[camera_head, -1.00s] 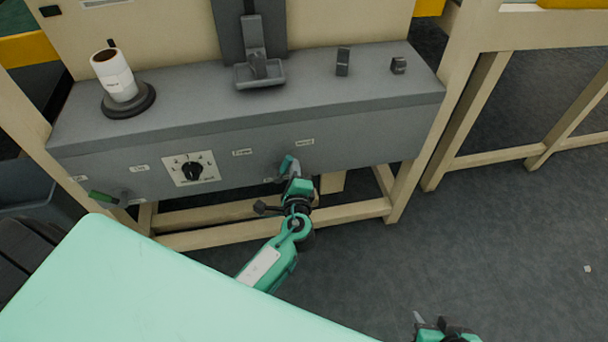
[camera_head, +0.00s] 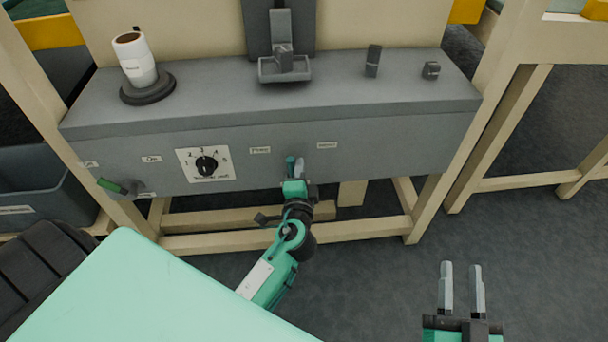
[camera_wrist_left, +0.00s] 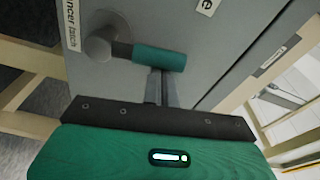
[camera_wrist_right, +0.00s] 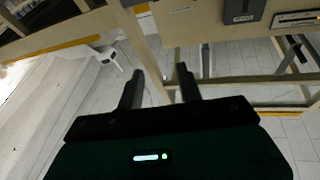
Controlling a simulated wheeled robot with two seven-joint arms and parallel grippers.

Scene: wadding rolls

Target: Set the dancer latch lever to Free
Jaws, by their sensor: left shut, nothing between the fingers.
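The dancer latch lever has a green grip (camera_wrist_left: 160,58) on a dark stem that runs from a round grey pivot (camera_wrist_left: 97,45) on the panel face. In the left wrist view the grip points right from the pivot, beside the partly cut-off "dancer latch" label (camera_wrist_left: 72,25). In the head view the lever's green end (camera_head: 290,166) shows by my left fingertips, its pivot hidden. My left gripper (camera_head: 299,168) is shut and empty, its fingertips (camera_wrist_left: 161,75) right at the grip's edge; I cannot tell whether they touch. My right gripper (camera_head: 461,275) is open and empty, away from the panel.
A numbered dial (camera_head: 206,165) and another green-handled lever (camera_head: 112,186) are on the grey box (camera_head: 400,140) to the left. A white roll (camera_head: 136,62) stands on top. Beige frame legs (camera_head: 500,135) stand at right. Floor around my right gripper is clear.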

